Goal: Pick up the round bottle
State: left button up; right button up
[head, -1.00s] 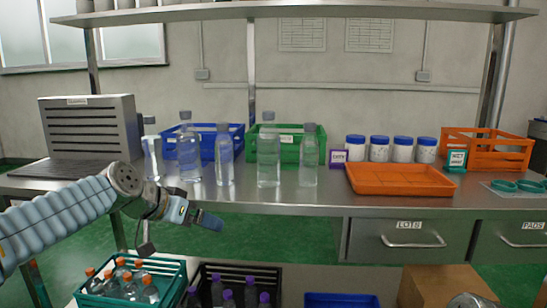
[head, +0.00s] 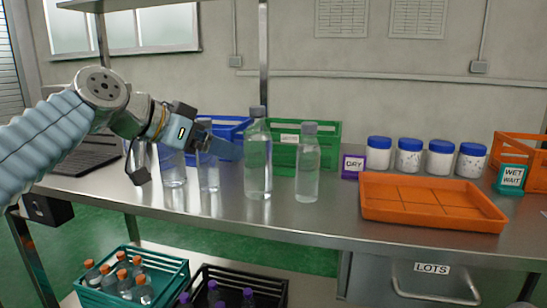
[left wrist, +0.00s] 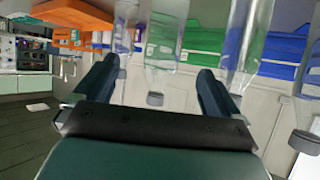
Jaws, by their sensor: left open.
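Several clear bottles stand upright in a row on the steel table. The two nearest the middle are a tall bottle (head: 258,165) with a grey cap and a shorter bottle (head: 308,168) with a grey cap. I cannot tell for sure which is the round one. My left gripper (head: 226,148) is open at upper-bottle height, left of the tall bottle, and partly covers the bottles (head: 208,173) behind it. The left wrist view is upside down. There one clear bottle (left wrist: 163,45) shows between the open fingers (left wrist: 158,66), apart from them. My right gripper is not in view.
Blue (head: 230,127) and green (head: 325,150) crates stand behind the bottles. An orange tray (head: 430,205), white jars with blue lids (head: 409,155) and a purple DRY sign (head: 352,166) are to the right. Bare table (head: 300,222) lies in front.

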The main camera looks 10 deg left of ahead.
aim_at(249, 157)
pick_arm(q)
jog(key=x, duration=0.7)
jog(key=shift+w, duration=0.2)
jog(key=x, duration=0.5)
jog(key=shift+w+a+f+p, duration=0.25)
jog(key=shift+w+p, duration=0.1)
jog(key=shift+w, duration=0.05)
jog(key=c, duration=1.4)
jog(key=shift+r, duration=0.1)
jog(key=shift+c, duration=0.5)
